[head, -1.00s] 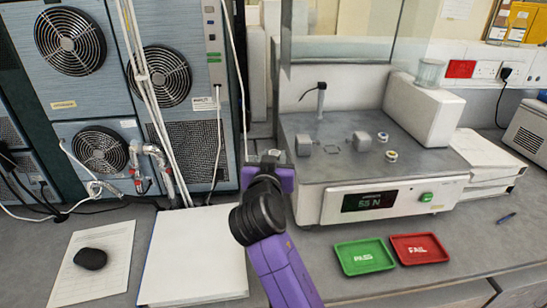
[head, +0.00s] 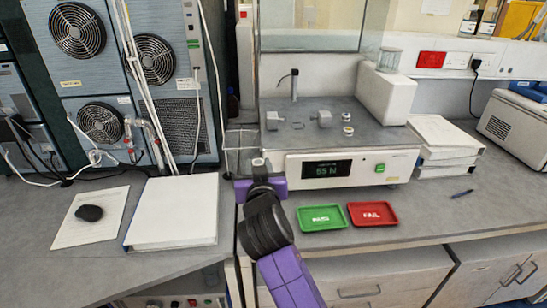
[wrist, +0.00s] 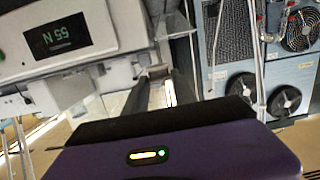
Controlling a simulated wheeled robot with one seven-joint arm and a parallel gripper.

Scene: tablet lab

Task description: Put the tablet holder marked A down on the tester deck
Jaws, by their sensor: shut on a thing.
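The tester deck (head: 381,134) is the grey top of the white tester (head: 290,169), whose display reads "55 N". My gripper (head: 258,163) is in front of the tester's left front corner in the head view. It is shut on a small greyish thing, which I take to be the tablet holder (wrist: 157,72); it is mostly hidden and no letter A is readable. In the wrist view, the tester shows upside down at upper left. Two small round pieces (head: 347,124) stand on the deck's right part, their markings too small to read.
Grey jaw blocks (head: 323,118) and an upright post (head: 294,85) stand on the deck. A green PASS tray (head: 321,217) and a red FAIL tray (head: 373,214) lie before the tester. A white housing (head: 386,95) bounds the deck's right. The deck's front strip is clear.

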